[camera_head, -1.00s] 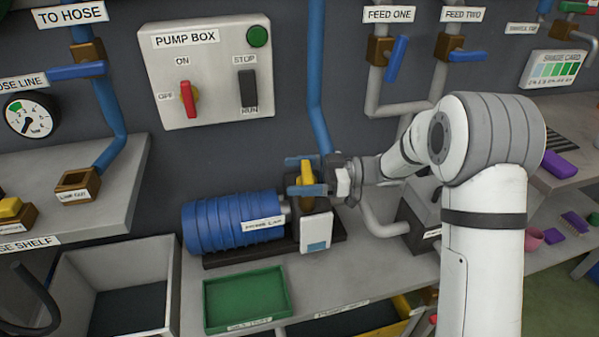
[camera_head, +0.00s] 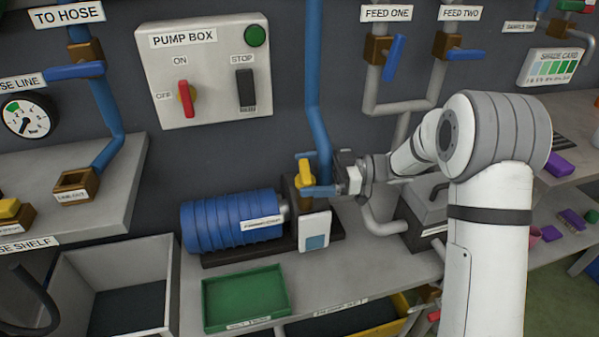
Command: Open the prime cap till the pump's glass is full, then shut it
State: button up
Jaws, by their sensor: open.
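The pump (camera_head: 232,222) is a ribbed blue motor on a dark base on the bench. The yellow prime cap (camera_head: 305,174) stands on top of the pump's dark head. The pump's glass (camera_head: 316,242) is a small window in the white front plate, with a blue-grey patch in it; the exact level is too small to read. My gripper (camera_head: 311,174) reaches in from the right with its blue fingers at the cap, open. The near finger lies in front of the cap's lower part; the far finger blends with the blue pipe behind. Contact cannot be told.
The pump box (camera_head: 208,75) with its red switch hangs on the wall above. A blue pipe (camera_head: 315,90) runs down close behind my gripper. A green tray (camera_head: 246,297) stands in front of the pump; a grey bin (camera_head: 75,268) is at the left.

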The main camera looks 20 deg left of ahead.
jog(key=v, duration=0.5)
jog(key=shift+r, duration=0.1)
